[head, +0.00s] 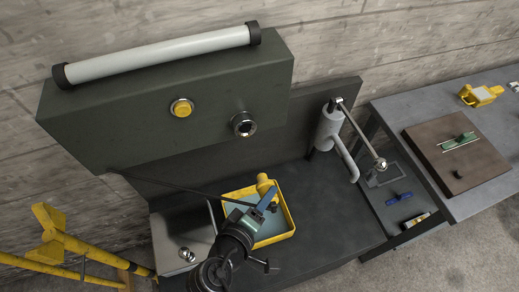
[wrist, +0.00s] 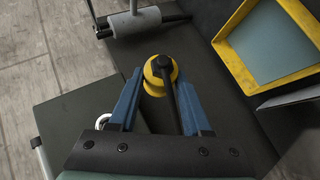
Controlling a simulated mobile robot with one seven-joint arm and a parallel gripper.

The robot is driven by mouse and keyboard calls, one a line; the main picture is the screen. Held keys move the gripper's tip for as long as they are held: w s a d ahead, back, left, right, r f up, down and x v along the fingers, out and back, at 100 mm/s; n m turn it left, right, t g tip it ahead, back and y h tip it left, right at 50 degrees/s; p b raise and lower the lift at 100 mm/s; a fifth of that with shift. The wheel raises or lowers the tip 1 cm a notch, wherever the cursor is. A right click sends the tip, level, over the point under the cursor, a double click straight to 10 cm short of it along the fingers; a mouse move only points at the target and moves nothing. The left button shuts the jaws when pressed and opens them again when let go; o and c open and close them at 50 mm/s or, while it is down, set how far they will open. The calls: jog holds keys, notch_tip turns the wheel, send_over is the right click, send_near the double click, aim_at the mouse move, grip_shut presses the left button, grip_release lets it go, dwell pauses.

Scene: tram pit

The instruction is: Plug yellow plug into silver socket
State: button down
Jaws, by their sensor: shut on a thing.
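The yellow plug (head: 266,184) is held between the blue fingers of my gripper (head: 268,203), over the yellow-rimmed tray. In the wrist view, the round yellow plug (wrist: 153,85) sits between the two fingertips, with its black cable running back toward the palm. My gripper is shut on it. The silver socket (head: 243,124) is on the front face of the dark green box (head: 90,130), above and left of the plug in the head view and clearly apart from it.
A yellow round fitting (head: 181,108) is left of the socket. A black cable (head: 165,187) crosses from the box toward the plug. The yellow tray (head: 288,215) lies below my gripper. A grey cylinder with a pipe (head: 329,128) stands right. Yellow railings (head: 70,243) are at lower left.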

notch_tip(320, 180, up, 12)
jog(key=a+n+t+h+p, duration=0.1)
jog(key=n+p, duration=0.1)
jog(key=p, duration=0.4)
jog(key=shift+s+n+t+p, duration=0.2)
jog(key=shift+n+t+p, duration=0.1)
jog(key=shift+n+p, duration=0.1)
jog(key=shift+a, duration=0.1)
jog(key=shift+w+a+f+b, duration=0.15)
jog(key=shift+w+a+b, duration=0.2)
jog(key=shift+w, duration=0.55)
jog(key=shift+w+a+f+b, duration=0.25)
jog(key=shift+w+b, duration=0.2)
jog(key=shift+w, duration=0.4)
jog(key=shift+w+a+f+b, duration=0.1)
jog(key=shift+w+a+b, duration=0.25)
jog(key=shift+w, duration=0.55)
jog(key=shift+w+a+f+b, duration=0.2)
jog(key=shift+w+b, duration=0.15)
jog(key=shift+w, duration=0.3)
jog(key=shift+w+a+f+b, duration=0.15)
jog(key=shift+w+b, duration=0.25)
jog(key=shift+w, duration=0.25)
jog(key=shift+w+a+f+b, duration=0.1)
jog(key=shift+w+a+b, duration=0.2)
jog(key=shift+w, duration=0.35)
jog(key=shift+c, duration=1.4)
grip_release()
jog(key=shift+d, duration=0.1)
jog(key=shift+s, duration=0.1)
